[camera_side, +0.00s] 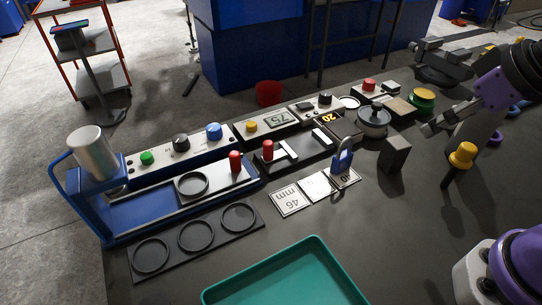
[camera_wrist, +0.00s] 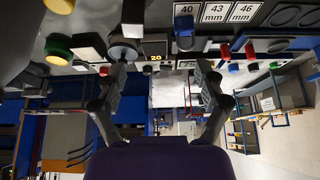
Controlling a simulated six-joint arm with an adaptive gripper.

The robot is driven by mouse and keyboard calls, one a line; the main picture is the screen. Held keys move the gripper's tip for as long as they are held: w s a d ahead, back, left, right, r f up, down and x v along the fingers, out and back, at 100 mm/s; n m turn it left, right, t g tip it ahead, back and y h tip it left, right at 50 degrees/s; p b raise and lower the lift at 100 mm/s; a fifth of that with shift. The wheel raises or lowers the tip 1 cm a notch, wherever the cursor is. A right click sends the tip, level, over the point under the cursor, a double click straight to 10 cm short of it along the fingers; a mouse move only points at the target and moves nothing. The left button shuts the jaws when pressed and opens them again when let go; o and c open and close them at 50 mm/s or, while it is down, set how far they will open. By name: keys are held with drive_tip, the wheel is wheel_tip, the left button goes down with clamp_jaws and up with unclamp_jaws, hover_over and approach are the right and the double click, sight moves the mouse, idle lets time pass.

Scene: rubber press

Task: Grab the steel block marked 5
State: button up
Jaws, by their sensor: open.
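A plain dark grey block (camera_side: 394,155) stands upright on the dark bench, right of the padlock and the size plates in the side view. I cannot read a 5 on the faces that show. What looks like the same grey block (camera_wrist: 132,14) is at the top of the wrist view, partly cut off. My gripper (camera_side: 422,88) is wide open above the right part of the bench, behind and to the right of the block, apart from it. In the wrist view my gripper (camera_wrist: 160,70) has nothing between its fingers.
A blue padlock (camera_side: 342,158) stands by the size plates (camera_side: 290,200). A round metal pot (camera_side: 373,121) is behind the block. A yellow-knobbed tool (camera_side: 463,155) stands to its right. A teal tray (camera_side: 315,250) lies in front.

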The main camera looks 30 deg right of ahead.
sight(382, 167)
drive_tip(key=w+d+f+n+g+y, duration=0.1)
drive_tip(key=w+d+f+n, duration=0.1)
drive_tip(key=n, duration=0.3)
drive_tip(key=w+d+f+n+g+y, duration=0.2)
drive_tip(key=w+d+f+n, duration=0.1)
drive_tip(key=n, duration=0.2)
drive_tip(key=w+d+f+n+g+y, duration=0.1)
drive_tip(key=w+d+f+n, duration=0.1)
drive_tip(key=n, duration=0.4)
drive_tip(key=shift+w+d+f+g+y, duration=0.35)
drive_tip(key=shift+w+d+g, duration=0.1)
drive_tip(key=shift+w, duration=0.15)
drive_tip(key=x, duration=0.9)
drive_tip(key=shift+f, duration=0.45)
clamp_jaws()
